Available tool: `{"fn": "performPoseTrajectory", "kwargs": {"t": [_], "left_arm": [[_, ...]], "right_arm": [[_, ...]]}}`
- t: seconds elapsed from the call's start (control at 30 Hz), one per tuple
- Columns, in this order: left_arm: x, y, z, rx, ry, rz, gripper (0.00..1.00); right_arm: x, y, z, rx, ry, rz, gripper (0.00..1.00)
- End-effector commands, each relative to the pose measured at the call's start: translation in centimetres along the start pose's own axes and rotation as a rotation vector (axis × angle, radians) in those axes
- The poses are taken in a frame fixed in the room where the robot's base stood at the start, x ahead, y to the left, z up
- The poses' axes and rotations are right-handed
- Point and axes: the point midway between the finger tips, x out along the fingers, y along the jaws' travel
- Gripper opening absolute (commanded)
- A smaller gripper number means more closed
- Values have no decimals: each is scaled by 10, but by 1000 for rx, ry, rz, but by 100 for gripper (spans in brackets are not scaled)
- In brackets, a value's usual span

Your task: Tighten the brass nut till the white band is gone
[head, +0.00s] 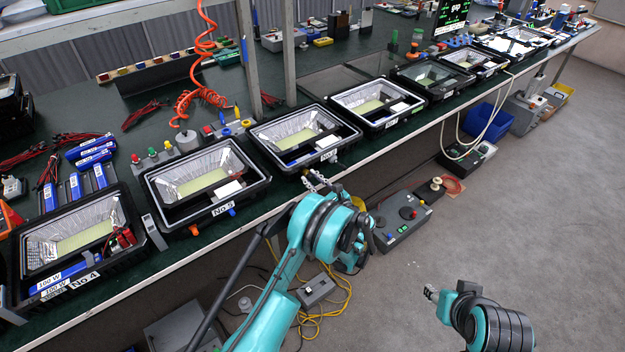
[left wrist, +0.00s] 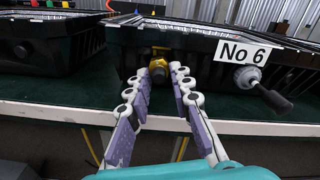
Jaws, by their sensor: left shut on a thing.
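The brass nut (left wrist: 158,66) sits on the front wall of the black floodlight housing No 6 (left wrist: 200,48) in the left wrist view, with a dark round end facing me. My left gripper (left wrist: 159,78) is shut on it, one fingertip on each side. No white band can be made out at the nut; the fingertips cover its sides. In the head view my left gripper (head: 313,180) is at the front of the housing (head: 305,137), and the nut is too small to tell. My right gripper (head: 432,293) is low over the floor, clear of the bench; its fingers are too small to judge.
A grey fitting with a black handle (left wrist: 262,85) sticks out right of the nut, below the No 6 label. Housing No 5 (head: 215,210) stands to the left, and more housings line the bench edge. A grey control box (head: 402,222) stands below the bench.

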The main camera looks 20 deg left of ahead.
Motion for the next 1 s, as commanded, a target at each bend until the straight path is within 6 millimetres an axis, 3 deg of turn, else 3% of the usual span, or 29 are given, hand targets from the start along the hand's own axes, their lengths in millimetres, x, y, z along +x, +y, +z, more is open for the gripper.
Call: {"fn": "performPoseTrajectory", "kwargs": {"t": [0.4, 1.0], "left_arm": [[0, 2, -1, 246, 2, 0, 0], [0, 2, -1, 305, 2, 1, 0]], "right_arm": [[0, 0, 0, 0, 0, 0, 40], [0, 0, 0, 0, 0, 0, 40]]}}
